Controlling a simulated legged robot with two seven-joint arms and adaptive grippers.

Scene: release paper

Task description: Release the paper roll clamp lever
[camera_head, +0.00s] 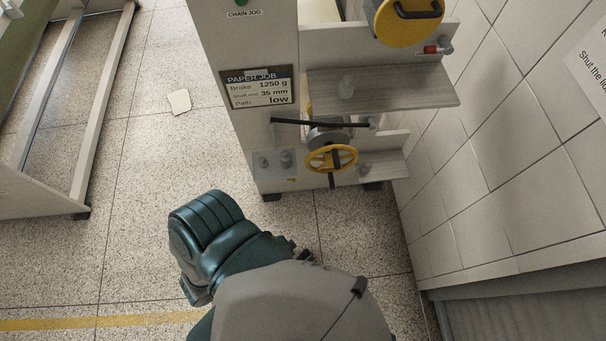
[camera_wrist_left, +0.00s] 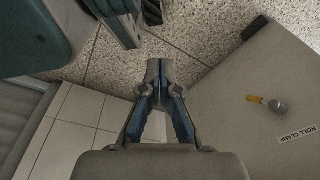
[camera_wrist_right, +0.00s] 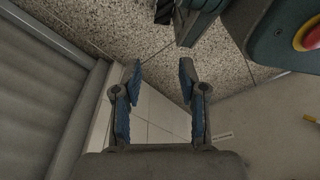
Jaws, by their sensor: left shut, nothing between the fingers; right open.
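The roll clamp lever (camera_wrist_left: 265,101) is a small lever with a yellow end and a grey round hub, on a pale panel at the right of the left wrist view. A ROLL CLAMP label (camera_wrist_left: 297,133) is beside it. In the right wrist view, a yellow piece (camera_wrist_right: 310,119) at the right edge may be the same lever, and a small label (camera_wrist_right: 222,136) is too blurred to read. My left gripper (camera_wrist_left: 160,66) is shut and empty, apart from the lever. My right gripper (camera_wrist_right: 161,68) is open and empty. Neither gripper's fingers show clearly in the head view.
A machine with a yellow handwheel (camera_head: 331,158), a grey shelf (camera_head: 385,90) and a PAPER JOB sign (camera_head: 259,88) stands ahead. A tiled wall (camera_head: 480,150) is at right. A red button (camera_wrist_right: 308,35) shows in the right wrist view. Speckled floor (camera_head: 140,190) is open at left.

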